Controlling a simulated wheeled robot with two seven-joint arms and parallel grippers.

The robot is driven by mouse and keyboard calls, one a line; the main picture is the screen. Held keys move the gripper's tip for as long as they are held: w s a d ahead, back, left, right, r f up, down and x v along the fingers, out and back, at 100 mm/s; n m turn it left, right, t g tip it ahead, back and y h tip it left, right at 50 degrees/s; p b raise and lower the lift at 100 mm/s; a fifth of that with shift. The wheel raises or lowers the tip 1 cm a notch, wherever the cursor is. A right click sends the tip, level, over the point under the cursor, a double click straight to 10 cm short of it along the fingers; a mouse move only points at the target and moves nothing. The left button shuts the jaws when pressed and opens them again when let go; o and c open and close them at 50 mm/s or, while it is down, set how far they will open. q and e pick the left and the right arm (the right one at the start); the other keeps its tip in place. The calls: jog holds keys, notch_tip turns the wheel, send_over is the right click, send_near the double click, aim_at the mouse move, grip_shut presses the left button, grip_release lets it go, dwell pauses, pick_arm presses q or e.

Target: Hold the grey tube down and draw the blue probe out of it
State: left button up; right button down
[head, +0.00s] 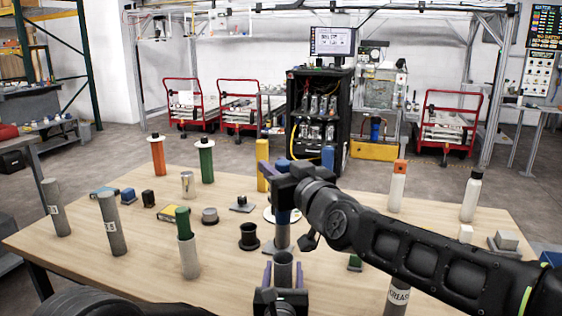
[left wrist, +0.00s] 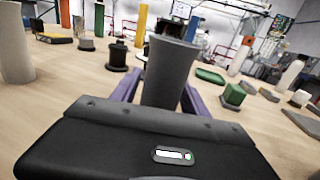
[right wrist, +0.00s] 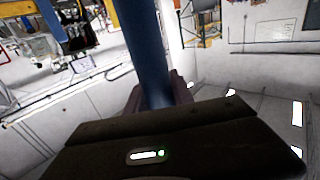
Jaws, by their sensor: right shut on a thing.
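My right gripper (head: 282,190) is shut on the blue probe (right wrist: 143,45), which rises out of its fingers in the right wrist view. The tube also stands between the fingers in the left wrist view (left wrist: 168,75).
Grey tubes (head: 112,225) and a white tube with a green piece (head: 188,258) stand at the left. A black flanged spool (head: 248,238) stands left of the right gripper. White bottles (head: 397,188) stand at the right, and a grease tube (head: 397,296) near the front.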

pick_arm(q)
jog(key=shift+o, duration=0.9)
jog(key=shift+s, duration=0.1)
jog(key=s, duration=1)
jog(key=shift+s+a, duration=0.2)
jog(key=shift+s, duration=0.15)
jog(key=shift+s+a, duration=0.1)
jog(key=shift+s, duration=0.5)
